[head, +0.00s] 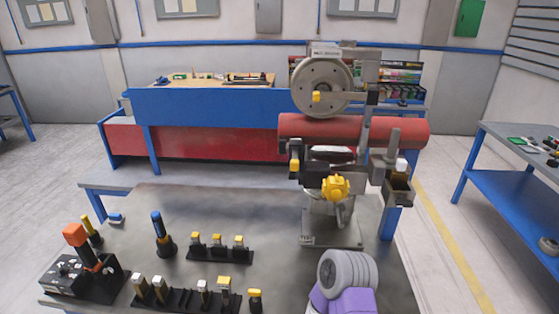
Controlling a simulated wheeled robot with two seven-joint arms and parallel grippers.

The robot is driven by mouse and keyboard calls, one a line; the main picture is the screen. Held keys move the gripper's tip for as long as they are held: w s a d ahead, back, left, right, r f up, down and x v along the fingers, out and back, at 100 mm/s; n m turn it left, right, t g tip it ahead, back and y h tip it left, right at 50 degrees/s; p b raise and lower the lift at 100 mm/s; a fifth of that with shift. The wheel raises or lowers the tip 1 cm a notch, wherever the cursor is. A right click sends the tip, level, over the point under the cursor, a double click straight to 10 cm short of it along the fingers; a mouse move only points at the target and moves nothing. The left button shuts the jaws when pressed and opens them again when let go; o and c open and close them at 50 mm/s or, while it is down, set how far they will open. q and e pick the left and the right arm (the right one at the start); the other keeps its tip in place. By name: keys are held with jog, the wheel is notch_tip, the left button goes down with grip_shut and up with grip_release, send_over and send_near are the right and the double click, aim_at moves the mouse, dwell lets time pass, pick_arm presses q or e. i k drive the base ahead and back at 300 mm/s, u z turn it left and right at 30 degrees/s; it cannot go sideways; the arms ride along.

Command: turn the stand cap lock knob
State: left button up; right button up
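A grey metal stand (333,230) is fixed near the right end of the workbench. A yellow lobed knob (336,188) faces me at the front of the stand, below a thick red horizontal tube (325,129). Smaller yellow parts show at the left side of the stand (295,165) and in front of the grey wheel (316,97). I cannot tell for sure which part is the stand cap lock knob; the large lobed one is the most knob-like. Neither of my grippers is in view, and nothing touches the knob.
Grey wheels on a purple body (345,301) are at the bottom edge, before the stand. Several yellow-topped tools stand in black racks (220,254) at left, beside an orange-topped tool (75,235). The bench (275,215) between is clear. A blue-framed table (515,180) stands right.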

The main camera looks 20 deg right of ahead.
aim_at(292, 176)
jog(key=z, duration=2.7)
jog(key=k, duration=1.05)
jog(key=u, duration=1.35)
jog(key=i, duration=0.5)
jog(key=z, duration=0.05)
